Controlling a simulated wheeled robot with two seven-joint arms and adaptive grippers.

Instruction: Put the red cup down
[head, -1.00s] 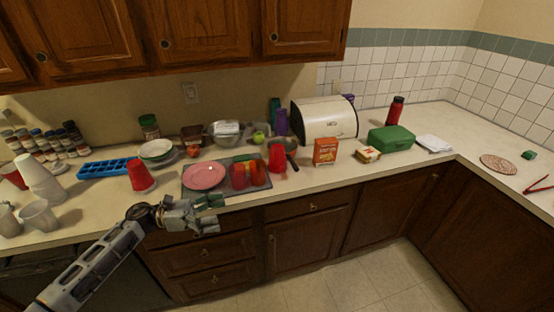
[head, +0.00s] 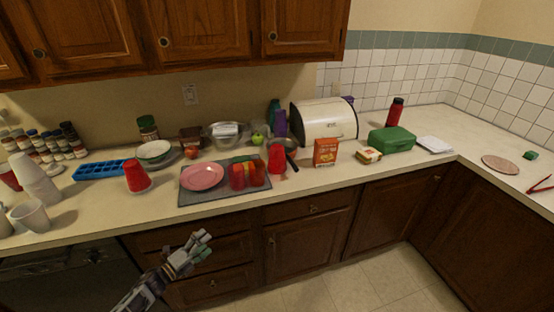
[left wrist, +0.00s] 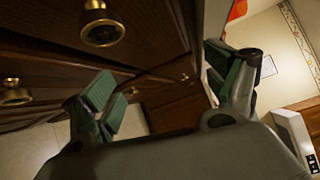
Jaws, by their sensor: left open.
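I cannot tell which one the task means. My left gripper (head: 201,244) is open and empty, in front of the lower cabinets and below the counter edge, apart from all the cups. In the left wrist view its green-padded fingers (left wrist: 165,85) are spread with nothing between them. My right gripper is not in view.
A pink plate (head: 202,177) lies on the mat. A pan (head: 284,145), an orange box (head: 326,151) and a green box (head: 391,139) stand to the right. White cups (head: 35,177) crowd the left end. Drawer knobs (left wrist: 101,28) are close to my left gripper.

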